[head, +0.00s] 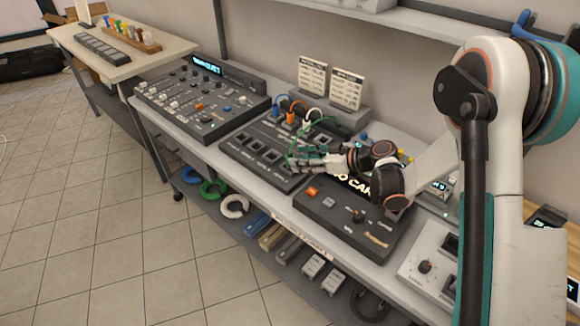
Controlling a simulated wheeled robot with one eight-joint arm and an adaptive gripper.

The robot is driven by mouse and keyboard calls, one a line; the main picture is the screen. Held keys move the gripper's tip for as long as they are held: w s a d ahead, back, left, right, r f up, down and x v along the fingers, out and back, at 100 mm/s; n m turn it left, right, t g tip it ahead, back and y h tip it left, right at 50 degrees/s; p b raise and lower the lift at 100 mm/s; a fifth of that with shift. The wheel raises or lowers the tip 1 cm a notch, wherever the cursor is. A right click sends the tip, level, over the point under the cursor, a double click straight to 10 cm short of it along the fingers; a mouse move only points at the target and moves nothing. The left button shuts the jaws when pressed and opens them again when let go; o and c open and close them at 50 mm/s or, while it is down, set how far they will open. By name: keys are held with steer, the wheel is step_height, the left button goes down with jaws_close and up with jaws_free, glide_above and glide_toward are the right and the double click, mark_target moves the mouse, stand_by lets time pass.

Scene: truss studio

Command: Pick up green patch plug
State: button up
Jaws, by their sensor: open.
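My gripper (296,158) is open and low over the front right of a dark patch panel (237,150) on the workbench. A thin green cable (316,134) loops down from the plugs at the panel's back toward my gripper's fingers. Some green shows right at the fingertips, which may be the green patch plug (288,160). It is too small to tell whether it lies between the fingers or touches them. An orange plug (291,119), a blue plug and a white plug stand in the back of the panel.
A mixer (200,103) stands left of the panel, and a dark console (340,215) lies under my arm. Two label cards (312,76) stand behind. Coiled cables (212,189) lie on the lower shelf.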

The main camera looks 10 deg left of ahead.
steer(key=b+x, duration=0.1)
steer(key=x, duration=0.2)
steer(key=shift+w+a+f, duration=0.2)
steer(key=shift+w+a, duration=0.1)
steer(key=shift+c, duration=0.6)
jaws_close()
steer(key=shift+r, duration=0.15)
step_height(320, 180, up, 20)
steer(key=p, duration=0.6)
